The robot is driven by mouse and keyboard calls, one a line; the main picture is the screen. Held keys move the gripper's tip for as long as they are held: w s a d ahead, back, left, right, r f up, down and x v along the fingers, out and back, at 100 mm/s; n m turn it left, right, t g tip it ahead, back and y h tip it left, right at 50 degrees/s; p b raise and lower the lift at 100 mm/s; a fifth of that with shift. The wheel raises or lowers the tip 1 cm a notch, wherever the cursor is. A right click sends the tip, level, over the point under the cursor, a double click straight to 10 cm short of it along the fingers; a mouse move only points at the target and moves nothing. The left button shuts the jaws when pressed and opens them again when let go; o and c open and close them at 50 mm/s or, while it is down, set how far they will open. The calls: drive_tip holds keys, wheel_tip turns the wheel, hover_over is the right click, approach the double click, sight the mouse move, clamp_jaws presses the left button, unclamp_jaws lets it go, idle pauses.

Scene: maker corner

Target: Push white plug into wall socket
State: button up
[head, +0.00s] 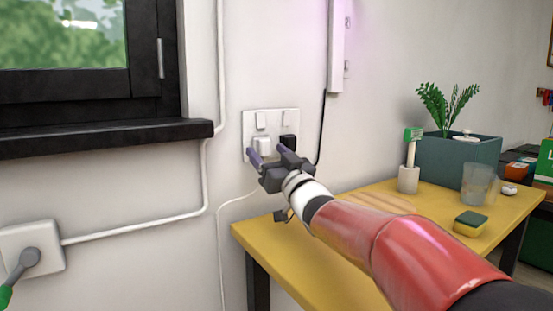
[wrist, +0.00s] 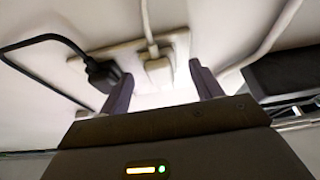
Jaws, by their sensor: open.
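The white plug (head: 263,145) is at the left outlet of the white double wall socket (head: 270,118). Its white cord runs from it in the wrist view, where the plug (wrist: 158,71) lies against the plate (wrist: 128,52). I cannot tell how deep its pins sit. My gripper (head: 267,153) is open in front of the socket. In the wrist view its purple fingers (wrist: 161,84) stand apart on either side of the white plug, with gaps visible, not closed on it.
A black plug (wrist: 103,75) sits beside the white one, close to one finger. A yellow table (head: 345,285) below holds a sponge (head: 470,223), a glass (head: 478,183) and a brush in a holder (head: 409,179).

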drive_tip(key=s+d+f+b, duration=0.1)
drive_tip(key=s+d+f, duration=0.1)
drive_tip(key=s+d, duration=0.7)
drive_tip(key=s, duration=0.4)
drive_tip(key=shift+s+d+b, duration=0.15)
drive_tip(key=shift+s+b, duration=0.25)
